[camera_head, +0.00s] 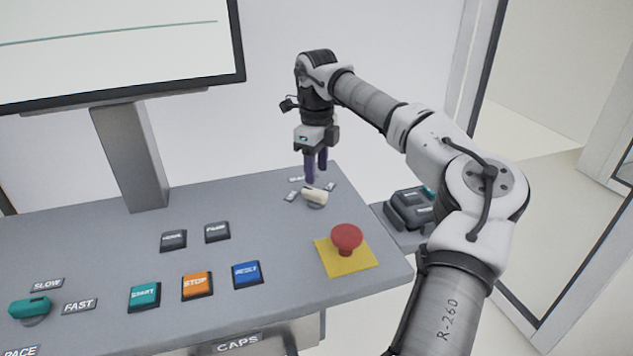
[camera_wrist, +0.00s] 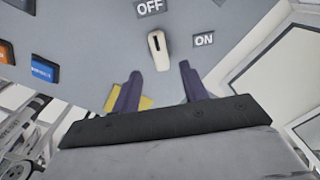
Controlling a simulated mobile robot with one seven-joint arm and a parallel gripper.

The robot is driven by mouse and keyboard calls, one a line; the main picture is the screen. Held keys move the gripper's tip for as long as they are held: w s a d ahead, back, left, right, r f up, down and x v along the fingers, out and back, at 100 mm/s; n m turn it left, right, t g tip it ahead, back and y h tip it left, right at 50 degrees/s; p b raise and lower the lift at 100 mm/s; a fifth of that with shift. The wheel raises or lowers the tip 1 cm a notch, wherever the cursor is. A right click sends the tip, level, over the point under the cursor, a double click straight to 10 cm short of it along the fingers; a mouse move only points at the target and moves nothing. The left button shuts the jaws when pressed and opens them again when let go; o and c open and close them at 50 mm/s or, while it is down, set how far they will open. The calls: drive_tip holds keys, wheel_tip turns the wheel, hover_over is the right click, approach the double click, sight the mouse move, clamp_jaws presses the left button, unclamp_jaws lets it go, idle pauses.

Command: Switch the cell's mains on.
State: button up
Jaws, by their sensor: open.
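The mains switch is a cream rotary knob (camera_head: 315,196) at the back right of the grey console. In the wrist view the knob (camera_wrist: 160,56) has a dark line on its upper end, which points towards the OFF label (camera_wrist: 150,7). The ON label (camera_wrist: 204,40) is to its right. My gripper (camera_head: 316,175) is above the knob with its purple fingers pointing down. In the wrist view my gripper (camera_wrist: 160,70) is open and empty, with the knob between and just beyond the fingertips. I cannot tell whether either finger touches it.
A red mushroom button (camera_head: 346,238) on a yellow plate stands in front of the knob. START (camera_head: 145,296), STOP (camera_head: 197,285) and a blue button (camera_head: 247,274) lie to the left. A teal selector (camera_head: 30,308) is far left. A monitor (camera_head: 120,50) rises behind.

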sight(316, 191)
drive_tip(key=shift+f+p, duration=0.55)
drive_tip(key=shift+f, duration=2.15)
clamp_jaws()
